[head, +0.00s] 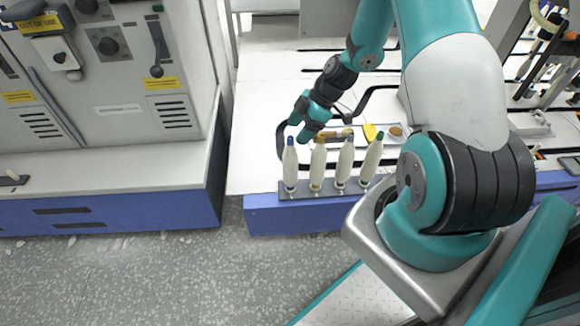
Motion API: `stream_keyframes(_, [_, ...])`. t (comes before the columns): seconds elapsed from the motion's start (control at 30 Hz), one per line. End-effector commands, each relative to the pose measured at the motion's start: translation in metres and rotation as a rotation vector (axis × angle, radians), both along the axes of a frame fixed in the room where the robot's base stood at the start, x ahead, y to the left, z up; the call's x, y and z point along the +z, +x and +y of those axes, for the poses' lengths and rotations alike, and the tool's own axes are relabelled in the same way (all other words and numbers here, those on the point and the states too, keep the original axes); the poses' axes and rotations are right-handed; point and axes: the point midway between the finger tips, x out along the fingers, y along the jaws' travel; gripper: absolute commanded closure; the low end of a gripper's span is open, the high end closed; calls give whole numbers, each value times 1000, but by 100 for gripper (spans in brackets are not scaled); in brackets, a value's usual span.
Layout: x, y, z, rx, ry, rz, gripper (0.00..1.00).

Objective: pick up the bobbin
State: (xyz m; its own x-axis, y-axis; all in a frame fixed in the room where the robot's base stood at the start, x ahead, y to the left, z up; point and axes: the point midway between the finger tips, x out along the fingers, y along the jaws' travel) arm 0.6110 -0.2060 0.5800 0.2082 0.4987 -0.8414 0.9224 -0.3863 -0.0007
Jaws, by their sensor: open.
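Several cream bobbins stand upright in a row on a dark rail along the table's front edge. From left, they are a blue-tipped bobbin (290,166), a yellow-tipped bobbin (318,165), another blue-tipped bobbin (346,162) and a green-tipped bobbin (372,160). The rail (306,196) shows below them. My gripper (294,132) is open, at the left end of the row, by the top of the leftmost bobbin. A dark curved part of it passes left of that bobbin. Its fingertips are partly hidden, and I cannot tell whether they touch the bobbin.
Behind the row lie a yellow block (370,133) and a brown round item (396,130). A grey machine (120,100) stands to the left, across a gap. The white table (258,110) is clear left of my gripper. My arm covers much of the right side.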

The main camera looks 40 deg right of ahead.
Motion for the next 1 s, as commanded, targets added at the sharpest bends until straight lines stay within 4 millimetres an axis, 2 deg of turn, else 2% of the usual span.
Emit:
stream_keyframes(0.27, [-16,4,9,1,0,0,33])
stream_keyframes(0.53, [-50,12,30,1,1,2,33])
stream_keyframes(0.8, [-53,14,32,-2,0,-1,33])
stream_keyframes(0.87, [-53,14,32,-1,0,0,44])
stream_keyframes(1.0, [-53,13,32,-1,0,0,76])
